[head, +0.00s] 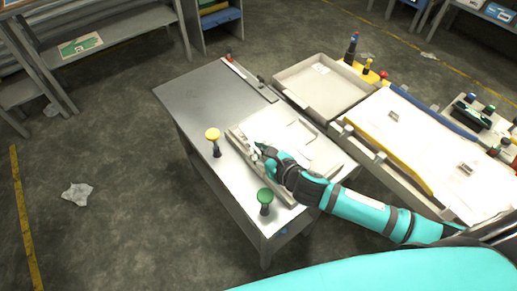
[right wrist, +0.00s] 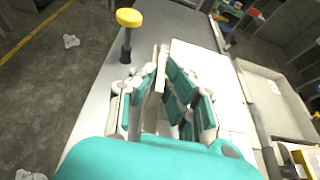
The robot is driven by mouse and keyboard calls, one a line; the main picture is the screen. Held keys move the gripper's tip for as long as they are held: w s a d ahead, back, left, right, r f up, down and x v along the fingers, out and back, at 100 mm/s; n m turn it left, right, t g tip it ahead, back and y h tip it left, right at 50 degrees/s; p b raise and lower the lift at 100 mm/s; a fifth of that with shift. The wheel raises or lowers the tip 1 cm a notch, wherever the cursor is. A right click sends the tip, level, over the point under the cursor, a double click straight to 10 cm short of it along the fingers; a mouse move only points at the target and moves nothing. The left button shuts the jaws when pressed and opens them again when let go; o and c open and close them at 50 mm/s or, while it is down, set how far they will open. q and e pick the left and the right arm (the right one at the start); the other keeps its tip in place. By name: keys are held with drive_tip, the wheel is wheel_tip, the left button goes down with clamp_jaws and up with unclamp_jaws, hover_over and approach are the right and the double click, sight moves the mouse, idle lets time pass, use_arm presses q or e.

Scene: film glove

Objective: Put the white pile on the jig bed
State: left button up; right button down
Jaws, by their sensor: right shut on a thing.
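The jig bed (head: 239,137) is a pale, low-rimmed tray on the grey table. A white pile (head: 318,151) lies flat over it, and also shows in the right wrist view (right wrist: 198,54). My right gripper (head: 262,150) is low at the left side of the bed. In the right wrist view its teal-padded fingers (right wrist: 162,90) are closed around a pale upright edge, which seems to be the pile's; the fingers hide much of the contact. My left gripper is not in view.
A yellow-topped post (head: 213,135) and a green-topped post (head: 265,196) stand on the table's near side. An empty grey tray (head: 290,78) is behind the bed. Larger white stacks (head: 392,117) lie at right. The table's far left is clear.

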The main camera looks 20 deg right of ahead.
idle(0.6)
drive_tip(key=shift+f, duration=0.2)
drive_tip(key=shift+f+b, duration=1.1)
drive_tip(key=shift+f, duration=0.6)
drive_tip(key=c, duration=1.3)
unclamp_jaws()
drive_tip(key=shift+c, duration=0.2)
drive_tip(key=shift+s, duration=0.1)
drive_tip(key=v, duration=1.2)
